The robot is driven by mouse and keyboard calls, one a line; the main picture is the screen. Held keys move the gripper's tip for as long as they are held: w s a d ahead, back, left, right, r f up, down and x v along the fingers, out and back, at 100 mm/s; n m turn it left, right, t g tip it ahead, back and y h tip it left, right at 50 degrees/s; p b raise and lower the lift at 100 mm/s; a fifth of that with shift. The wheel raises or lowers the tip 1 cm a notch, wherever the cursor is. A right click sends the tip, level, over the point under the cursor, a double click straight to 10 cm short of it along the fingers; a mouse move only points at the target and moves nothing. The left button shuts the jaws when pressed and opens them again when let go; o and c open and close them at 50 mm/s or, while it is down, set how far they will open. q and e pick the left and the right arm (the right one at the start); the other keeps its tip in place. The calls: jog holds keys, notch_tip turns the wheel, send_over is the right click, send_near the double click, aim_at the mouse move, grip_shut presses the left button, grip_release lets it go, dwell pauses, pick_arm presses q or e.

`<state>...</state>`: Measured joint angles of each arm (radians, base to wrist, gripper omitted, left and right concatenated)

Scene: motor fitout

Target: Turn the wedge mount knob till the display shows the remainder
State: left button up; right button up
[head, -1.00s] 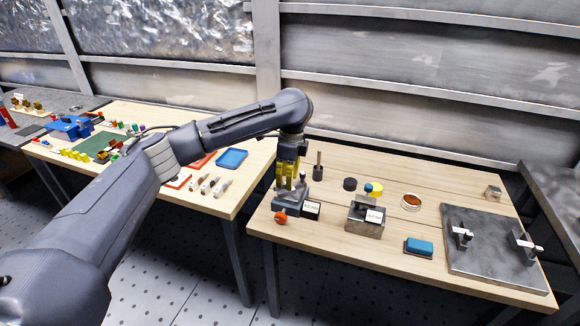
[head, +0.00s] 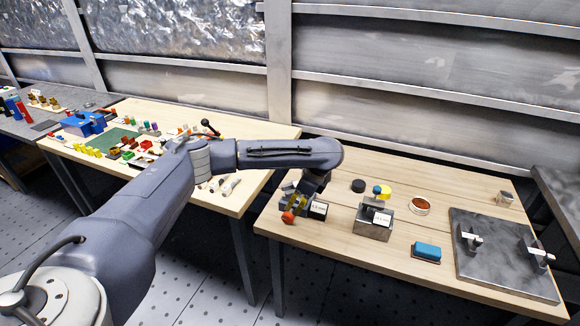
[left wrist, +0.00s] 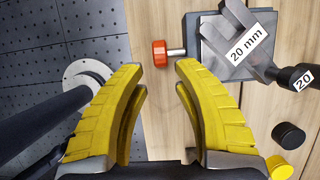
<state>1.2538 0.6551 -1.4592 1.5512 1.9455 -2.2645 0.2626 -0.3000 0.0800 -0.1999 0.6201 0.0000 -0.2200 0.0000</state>
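The wedge mount (left wrist: 205,60) is a grey metal block in the left wrist view, with a white plate reading "20 mm" (left wrist: 250,45). Its orange-red knob (left wrist: 159,53) sticks out to the left on a short metal shaft. In the head view, the knob (head: 288,217) shows at the near left side of the mount, which my gripper partly hides. My left gripper (left wrist: 161,72) has yellow fingers spread apart and empty. The knob lies just beyond and between the fingertips, apparently not gripped. In the head view, the left gripper (head: 299,205) is tilted down over the knob. My right gripper is out of view.
A second metal block (head: 372,228) with a white label stands to the right. Near it are a black puck (head: 358,186), a yellow piece (head: 385,192), a red-topped dish (head: 420,206) and a blue block (head: 427,251). A dark plate with clamps (head: 500,262) lies at the right.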

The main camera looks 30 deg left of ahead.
aim_at(287, 213)
pick_arm(q)
jog(key=x, duration=0.6)
jog(key=shift+a+f, duration=0.25)
jog(key=shift+f, duration=0.05)
jog(key=shift+s+a+r+t+h, duration=0.1)
jog(key=shift+a+t+h, duration=0.05)
jog(key=shift+h, duration=0.9)
jog(key=shift+a+t+h, duration=0.15)
jog(key=shift+a+h, duration=0.05)
jog(key=shift+h, duration=0.85)
notch_tip(287, 213, up, 19)
jog(key=w+n+t+y, duration=0.1)
jog(key=n, duration=0.7)
jog(key=shift+w+n+t, duration=0.35)
jog(key=shift+n+t, duration=0.05)
jog(key=shift+a, duration=0.1)
